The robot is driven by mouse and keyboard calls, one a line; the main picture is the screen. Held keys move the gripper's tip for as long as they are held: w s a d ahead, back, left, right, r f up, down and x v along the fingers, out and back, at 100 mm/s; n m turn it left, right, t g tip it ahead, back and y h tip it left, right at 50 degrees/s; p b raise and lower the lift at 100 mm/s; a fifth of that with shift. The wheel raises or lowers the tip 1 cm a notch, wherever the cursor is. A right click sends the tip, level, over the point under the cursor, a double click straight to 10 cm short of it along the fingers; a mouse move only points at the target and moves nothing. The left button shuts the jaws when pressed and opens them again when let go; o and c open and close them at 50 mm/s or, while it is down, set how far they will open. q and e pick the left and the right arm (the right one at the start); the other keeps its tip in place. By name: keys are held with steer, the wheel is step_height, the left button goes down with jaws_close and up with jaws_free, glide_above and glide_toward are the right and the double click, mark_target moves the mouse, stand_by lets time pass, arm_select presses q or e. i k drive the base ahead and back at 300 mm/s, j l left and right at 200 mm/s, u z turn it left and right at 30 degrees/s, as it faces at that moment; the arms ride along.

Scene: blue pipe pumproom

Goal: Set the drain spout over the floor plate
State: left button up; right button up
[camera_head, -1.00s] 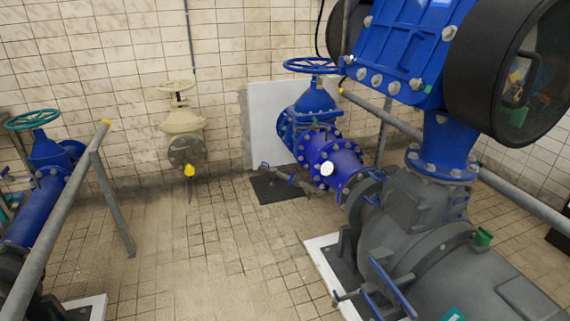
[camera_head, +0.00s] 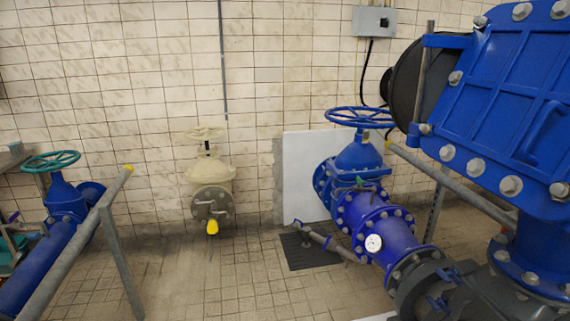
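A small grey drain spout (camera_head: 325,241) comes off the low side of the blue pipe (camera_head: 377,224) at the right of centre. It reaches left, with its outer end over or close to the dark floor plate (camera_head: 312,258); I cannot tell the exact overlap from here. The plate lies flat on the tiles near the back wall. A small blue handle shows near the spout's outer end. Neither of my grippers shows in the head view.
A large blue and grey pump (camera_head: 500,110) fills the right side. A grey railing (camera_head: 75,240) and blue pipe stand at the left. A cream valve (camera_head: 210,180) is on the back wall. The tiled floor (camera_head: 200,285) in the middle is clear.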

mark_target(294, 226)
steer(key=i, duration=0.9)
steer(key=i+u, duration=0.1)
steer(key=i, duration=0.85)
steer(key=i+l, duration=0.15)
steer(key=i, duration=0.75)
steer(key=i+l, duration=0.1)
steer(key=i, duration=0.85)
steer(key=i+l+u, duration=0.1)
steer(key=i, duration=0.8)
